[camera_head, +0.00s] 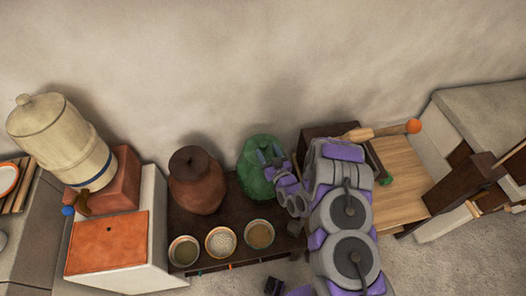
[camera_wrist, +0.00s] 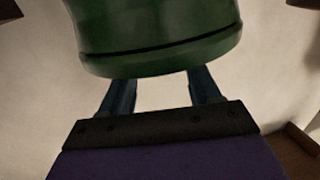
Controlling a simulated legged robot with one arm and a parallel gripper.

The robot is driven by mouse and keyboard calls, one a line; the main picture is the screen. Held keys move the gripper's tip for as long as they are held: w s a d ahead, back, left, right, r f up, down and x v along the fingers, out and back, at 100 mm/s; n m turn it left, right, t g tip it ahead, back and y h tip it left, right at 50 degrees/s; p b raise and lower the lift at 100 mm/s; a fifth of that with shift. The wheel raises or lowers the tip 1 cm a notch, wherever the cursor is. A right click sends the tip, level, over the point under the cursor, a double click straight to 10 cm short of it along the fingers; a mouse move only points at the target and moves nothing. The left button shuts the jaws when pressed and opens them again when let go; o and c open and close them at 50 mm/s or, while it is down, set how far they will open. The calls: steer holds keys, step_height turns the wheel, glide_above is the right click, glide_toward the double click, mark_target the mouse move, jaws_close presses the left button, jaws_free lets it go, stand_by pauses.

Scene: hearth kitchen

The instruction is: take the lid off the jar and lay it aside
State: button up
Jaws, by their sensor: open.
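The green jar (camera_head: 257,180) stands on a dark low table against the wall, with its top near my gripper. My gripper (camera_head: 270,157) is open in front of the jar's upper right side and covers part of it. In the wrist view the green rounded surface (camera_wrist: 155,35) fills the top, with a dark seam near its lower edge. I cannot tell whether this is lid or body. The two fingers (camera_wrist: 162,88) point toward it, with a clear gap between them. Whether they touch it cannot be told.
A brown lidded jar (camera_head: 196,183) stands left of the green one. Three bowls (camera_head: 221,242) sit along the front of the dark table (camera_head: 215,265). A cream dispenser (camera_head: 62,140) stands far left. A wooden board surface (camera_head: 402,180) lies to the right, beyond my arm.

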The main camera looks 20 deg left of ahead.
mark_target(265, 148)
steer(key=shift+b+x, duration=0.65)
steer(key=shift+x, duration=1.7)
steer(key=shift+s+a+f, duration=0.1)
steer(key=shift+s, duration=0.1)
jaws_close()
